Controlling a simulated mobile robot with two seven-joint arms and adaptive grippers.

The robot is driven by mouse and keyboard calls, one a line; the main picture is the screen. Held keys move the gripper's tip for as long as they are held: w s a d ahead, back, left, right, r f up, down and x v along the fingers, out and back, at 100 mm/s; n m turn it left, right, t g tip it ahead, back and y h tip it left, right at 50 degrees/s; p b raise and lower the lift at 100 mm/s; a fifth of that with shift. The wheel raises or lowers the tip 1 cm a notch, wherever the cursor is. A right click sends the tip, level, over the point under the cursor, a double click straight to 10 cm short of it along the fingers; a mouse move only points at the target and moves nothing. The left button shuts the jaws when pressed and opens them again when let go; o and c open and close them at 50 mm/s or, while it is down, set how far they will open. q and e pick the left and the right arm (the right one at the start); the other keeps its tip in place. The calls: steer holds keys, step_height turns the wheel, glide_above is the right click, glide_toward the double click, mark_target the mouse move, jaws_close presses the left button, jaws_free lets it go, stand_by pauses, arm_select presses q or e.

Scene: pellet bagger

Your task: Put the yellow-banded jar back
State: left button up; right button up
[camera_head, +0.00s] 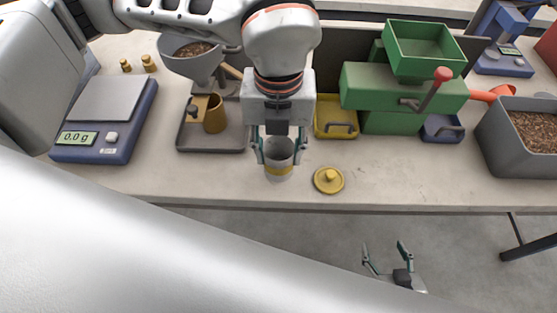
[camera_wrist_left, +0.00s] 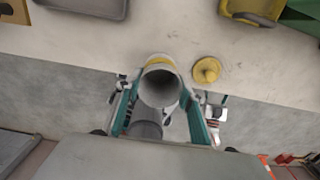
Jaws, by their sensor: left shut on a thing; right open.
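A yellow lid with a knob (camera_head: 328,180) lies on the table just right of the jar. My right gripper (camera_head: 386,262) is open and empty, below the table's front edge.
A blue scale (camera_head: 105,118) reading 0.0 g stands left. Behind the lid are a yellow tray (camera_head: 336,118) and green machine (camera_head: 400,95). A grey pellet bin (camera_head: 500,142) stands right. The front strip is mostly clear.

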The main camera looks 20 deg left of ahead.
mark_target(279, 165)
arm_select(q)
steer(key=shift+f, duration=2.15)
steer(key=shift+f, duration=0.15)
steer(key=o, duration=1.3)
steer(key=shift+o, duration=0.2)
step_height(279, 165, up, 12)
steer(key=shift+s, duration=0.1)
